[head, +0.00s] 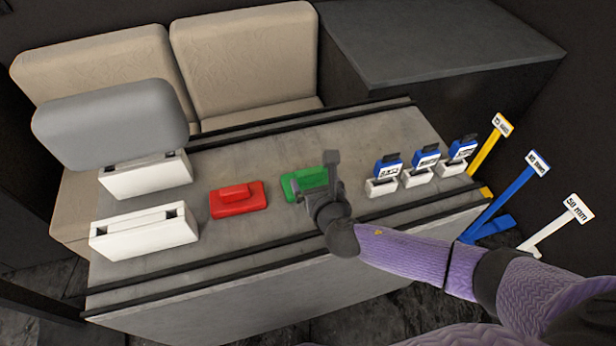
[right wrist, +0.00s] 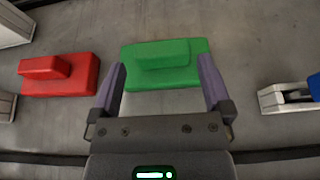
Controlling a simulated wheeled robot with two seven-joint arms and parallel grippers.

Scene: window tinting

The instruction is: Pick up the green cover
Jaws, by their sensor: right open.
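The green cover (head: 303,182) lies on the grey table, a flat block with a raised ridge on top. In the head view my right gripper (head: 318,190) is over its right part and hides some of it. In the right wrist view the green cover (right wrist: 165,63) lies ahead of and partly between the two spread fingers of my right gripper (right wrist: 162,80). The right gripper is open and empty. Whether the fingers touch the cover, I cannot tell. My left gripper is not in view.
A red cover (head: 238,199) lies left of the green one. White boxes (head: 145,232) stand at the table's left end, with a grey pad above one. Small white holders with blue labelled pieces (head: 418,176) stand to the right. Black rails (head: 270,246) run along the table edges.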

